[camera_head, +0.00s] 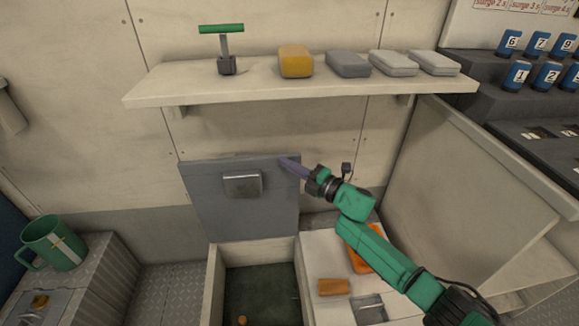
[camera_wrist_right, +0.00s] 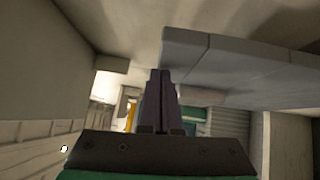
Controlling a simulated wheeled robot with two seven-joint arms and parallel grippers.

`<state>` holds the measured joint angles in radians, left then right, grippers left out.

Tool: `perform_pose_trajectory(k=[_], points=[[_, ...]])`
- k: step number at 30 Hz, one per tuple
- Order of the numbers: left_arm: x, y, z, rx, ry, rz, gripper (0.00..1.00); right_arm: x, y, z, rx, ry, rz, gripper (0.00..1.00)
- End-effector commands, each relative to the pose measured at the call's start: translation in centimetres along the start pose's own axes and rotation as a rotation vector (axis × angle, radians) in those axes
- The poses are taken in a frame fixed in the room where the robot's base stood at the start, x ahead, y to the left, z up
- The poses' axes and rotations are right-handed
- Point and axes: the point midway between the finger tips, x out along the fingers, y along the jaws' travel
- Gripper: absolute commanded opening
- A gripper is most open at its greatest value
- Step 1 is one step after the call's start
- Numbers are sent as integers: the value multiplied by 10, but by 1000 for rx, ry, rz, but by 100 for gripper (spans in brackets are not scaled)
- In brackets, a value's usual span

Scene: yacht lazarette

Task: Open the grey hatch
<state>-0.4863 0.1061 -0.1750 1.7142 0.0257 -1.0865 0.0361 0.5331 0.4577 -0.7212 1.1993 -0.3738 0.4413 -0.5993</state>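The grey hatch (camera_head: 215,205) stands raised, close to upright, behind the open compartment (camera_head: 259,290) in the head view. A metal handle plate (camera_head: 242,184) sits on its face. My right gripper (camera_head: 288,165) is at the hatch's upper right edge; whether it touches cannot be told. In the right wrist view its two fingers (camera_wrist_right: 160,95) are together with nothing visible between them, and the grey hatch panel (camera_wrist_right: 245,75) fills the right side. My left gripper is not in view.
A shelf (camera_head: 190,86) above carries a green-handled tool (camera_head: 224,50), a yellow block (camera_head: 296,61) and several grey blocks. A raised pale panel (camera_head: 470,190) stands at right. An orange block (camera_head: 334,287) lies near the compartment. A green mug (camera_head: 52,243) stands at left.

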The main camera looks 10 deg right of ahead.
Motion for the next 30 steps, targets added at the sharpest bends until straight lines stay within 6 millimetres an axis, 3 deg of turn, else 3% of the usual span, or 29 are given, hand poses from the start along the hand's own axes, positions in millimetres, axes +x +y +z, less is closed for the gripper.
perform_pose_trajectory(k=[20,23,30], points=[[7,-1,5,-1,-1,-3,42,-2,1,4,12,-3,-13,0],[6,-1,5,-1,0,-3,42,-12,1,4,13,-2,-14,0],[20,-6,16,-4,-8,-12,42,-60,2,3,12,-2,-17,0]])
